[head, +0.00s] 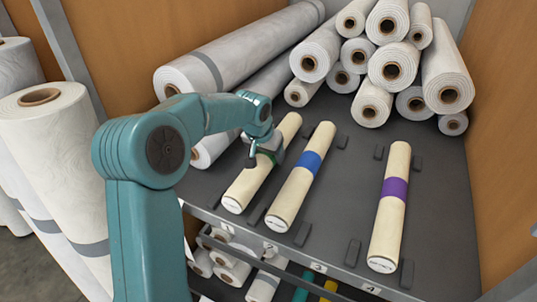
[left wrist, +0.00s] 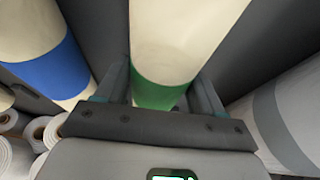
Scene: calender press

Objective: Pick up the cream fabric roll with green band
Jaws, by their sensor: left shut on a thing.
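The cream fabric roll with green band (head: 243,188) lies on the dark shelf, leftmost of three cream rolls. My left gripper (head: 265,158) is at its green band, with the arm reaching in from the left. In the left wrist view the green band (left wrist: 158,95) sits between the two fingers of my left gripper (left wrist: 163,95), which is shut on the roll. Whether the roll is lifted off the shelf I cannot tell. My right gripper is not in view.
A cream roll with blue band (head: 300,180) lies close to the right, and one with purple band (head: 390,205) farther right. Small dark stops (head: 303,234) stand on the shelf (head: 340,205). Large white rolls (head: 390,65) are stacked behind. Shelf room shows between the blue and purple rolls.

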